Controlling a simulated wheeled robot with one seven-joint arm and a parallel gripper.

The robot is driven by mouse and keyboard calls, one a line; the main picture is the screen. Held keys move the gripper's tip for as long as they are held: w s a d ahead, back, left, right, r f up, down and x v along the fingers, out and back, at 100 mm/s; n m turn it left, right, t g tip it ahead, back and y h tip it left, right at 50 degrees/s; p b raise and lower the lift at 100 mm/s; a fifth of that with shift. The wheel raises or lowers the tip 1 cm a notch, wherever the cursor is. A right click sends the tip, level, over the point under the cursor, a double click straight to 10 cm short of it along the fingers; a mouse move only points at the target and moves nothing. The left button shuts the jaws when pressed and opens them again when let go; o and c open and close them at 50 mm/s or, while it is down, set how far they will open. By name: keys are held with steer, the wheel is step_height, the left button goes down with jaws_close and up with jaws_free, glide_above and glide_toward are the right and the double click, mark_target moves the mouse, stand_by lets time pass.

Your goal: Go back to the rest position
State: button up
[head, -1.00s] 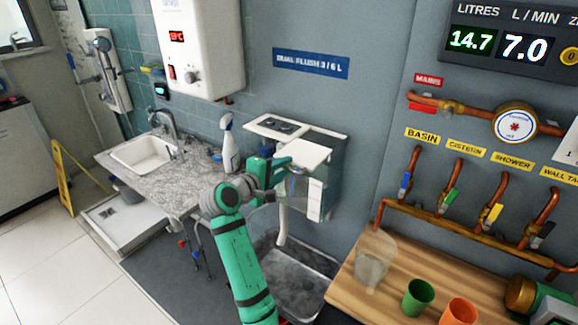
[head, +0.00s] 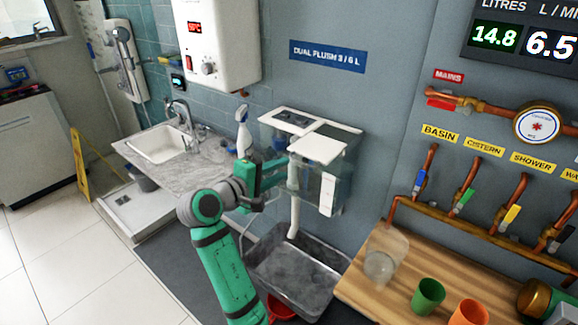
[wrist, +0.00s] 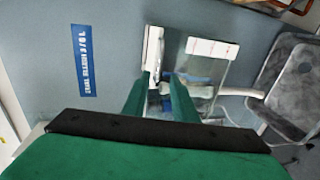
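My green arm reaches up from the bottom of the head view to my gripper (head: 280,170), which is close in front of the flush cistern. The cistern (head: 335,183) is a clear-sided box on the wall with white top pieces (head: 318,148). In the wrist view, the two green fingers of my gripper (wrist: 158,100) stand apart with a gap between them. The cistern (wrist: 205,75) shows beyond them, with blue and white parts inside. I see nothing held between the fingers. Whether a finger touches the cistern is hard to tell.
A grey metal basin (head: 290,275) stands below the cistern. A spray bottle (head: 243,135) and sink (head: 165,143) are on the counter to the left. A wooden bench (head: 395,290) with a clear jug (head: 382,258), green cup (head: 428,296) and orange cup (head: 468,312) is at right.

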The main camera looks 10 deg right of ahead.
steer(key=shift+s+a+r, duration=0.1)
steer(key=shift+s+a, duration=0.25)
steer(key=shift+a, duration=0.25)
